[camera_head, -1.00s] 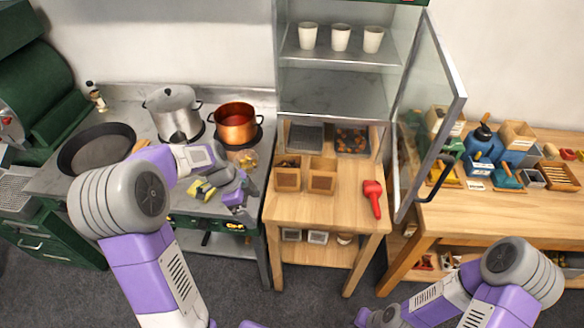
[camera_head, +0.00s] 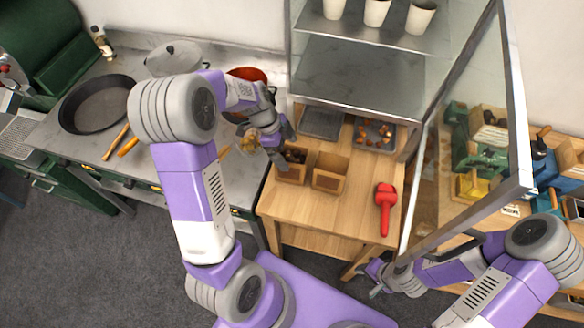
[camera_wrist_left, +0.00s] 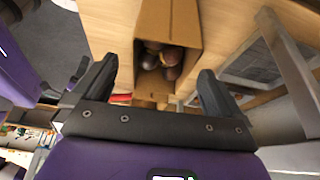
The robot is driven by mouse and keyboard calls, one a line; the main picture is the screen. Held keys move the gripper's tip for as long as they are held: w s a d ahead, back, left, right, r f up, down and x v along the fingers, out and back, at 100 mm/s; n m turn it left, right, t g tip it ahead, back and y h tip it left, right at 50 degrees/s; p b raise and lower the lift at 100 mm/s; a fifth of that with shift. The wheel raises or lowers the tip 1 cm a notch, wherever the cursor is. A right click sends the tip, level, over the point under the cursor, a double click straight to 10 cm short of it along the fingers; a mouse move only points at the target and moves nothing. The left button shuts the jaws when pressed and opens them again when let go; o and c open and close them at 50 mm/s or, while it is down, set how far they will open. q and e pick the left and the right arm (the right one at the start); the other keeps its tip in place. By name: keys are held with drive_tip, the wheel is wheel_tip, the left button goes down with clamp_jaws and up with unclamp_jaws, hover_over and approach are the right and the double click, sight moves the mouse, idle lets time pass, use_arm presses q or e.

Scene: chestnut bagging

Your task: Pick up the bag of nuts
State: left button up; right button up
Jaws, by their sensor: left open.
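The bag of nuts (camera_head: 291,173) is a small open brown paper bag on the wooden table, with dark brown nuts inside. In the left wrist view the bag (camera_wrist_left: 181,22) shows its open mouth and several nuts, ahead of my spread fingers. My left gripper (camera_head: 279,153) is open and just above and beside this bag. In the left wrist view the gripper (camera_wrist_left: 155,88) has nothing clamped between its fingers; whether it touches the bag is unclear. My right gripper (camera_head: 375,280) is low near the table's front right, its fingers too small to judge.
A second brown bag (camera_head: 329,174) stands close to the right. A red scoop-like tool (camera_head: 385,207) lies further right. Behind are a grey tray (camera_head: 322,123) and a tray with nuts (camera_head: 374,134). An open glass door (camera_head: 465,130) bounds the right side.

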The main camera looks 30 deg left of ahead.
sight(291, 156)
use_arm(q)
drive_tip(key=x, duration=0.3)
drive_tip(key=shift+w+d+f, duration=0.1)
drive_tip(key=shift+f, duration=0.25)
drive_tip(key=shift+r, duration=0.1)
drive_tip(key=c, duration=1.8)
